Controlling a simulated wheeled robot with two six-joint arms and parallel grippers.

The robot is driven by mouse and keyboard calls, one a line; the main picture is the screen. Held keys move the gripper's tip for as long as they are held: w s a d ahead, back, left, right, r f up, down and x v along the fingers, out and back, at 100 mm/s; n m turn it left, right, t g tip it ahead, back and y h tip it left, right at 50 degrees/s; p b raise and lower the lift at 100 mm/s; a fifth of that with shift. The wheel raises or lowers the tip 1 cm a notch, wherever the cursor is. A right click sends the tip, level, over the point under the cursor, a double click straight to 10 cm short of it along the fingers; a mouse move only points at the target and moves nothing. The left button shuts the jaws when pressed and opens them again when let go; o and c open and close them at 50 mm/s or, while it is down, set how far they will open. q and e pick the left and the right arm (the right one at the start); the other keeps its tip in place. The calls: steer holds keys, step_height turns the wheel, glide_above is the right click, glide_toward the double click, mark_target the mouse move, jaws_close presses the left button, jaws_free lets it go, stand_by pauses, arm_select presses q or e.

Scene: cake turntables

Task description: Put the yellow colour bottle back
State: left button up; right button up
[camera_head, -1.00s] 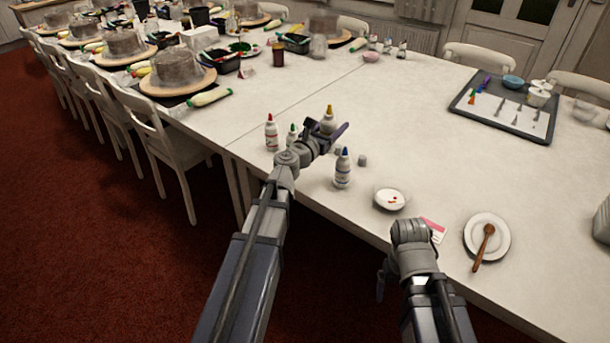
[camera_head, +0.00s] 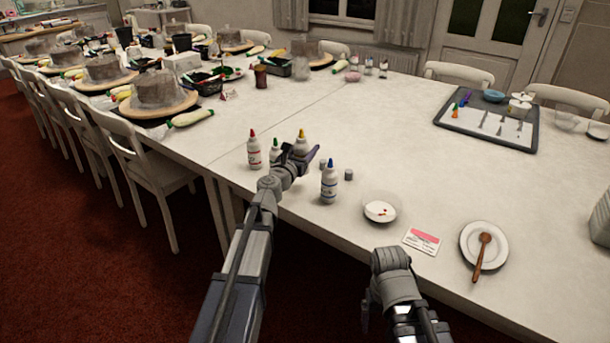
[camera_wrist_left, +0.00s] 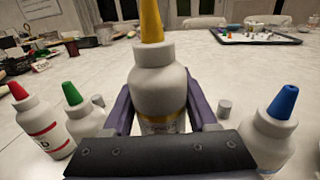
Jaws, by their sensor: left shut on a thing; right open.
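The yellow colour bottle (camera_wrist_left: 160,85) is a white bottle with a yellow nozzle, upright between the purple fingers of my left gripper (camera_wrist_left: 158,112). In the head view the bottle (camera_head: 301,142) is partly hidden behind my left gripper (camera_head: 300,158), which is shut on it. Whether its base touches the table cannot be told. A red-capped bottle (camera_head: 254,152) and a green-capped bottle (camera_head: 275,152) stand to its left, and a blue-capped bottle (camera_head: 329,184) stands to its right. My right gripper (camera_head: 368,312) hangs low by the table's front edge, largely hidden by its arm.
Small grey caps (camera_head: 348,174) lie near the bottles. A white bowl (camera_head: 380,207), a pink-and-white card (camera_head: 421,240) and a plate with a wooden spoon (camera_head: 484,262) lie to the right. A dark tray (camera_head: 488,145) is further back. The table (camera_head: 400,140) is clear behind the bottles.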

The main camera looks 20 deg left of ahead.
arm_select(q)
steer(key=shift+f+b, duration=2.45)
steer(key=shift+f, duration=0.6)
steer(key=shift+r, duration=0.15)
steer(key=o, duration=0.4)
steer(key=shift+f, duration=0.2)
steer(key=shift+c, duration=0.2)
steer(key=o, duration=0.5)
steer(key=shift+c, duration=0.2)
steer(key=shift+r, duration=0.15)
steer(key=shift+r, duration=0.15)
steer(key=s, duration=0.4)
steer(key=s+a, duration=0.1)
steer(key=s, duration=0.7)
steer(key=shift+a, duration=0.4)
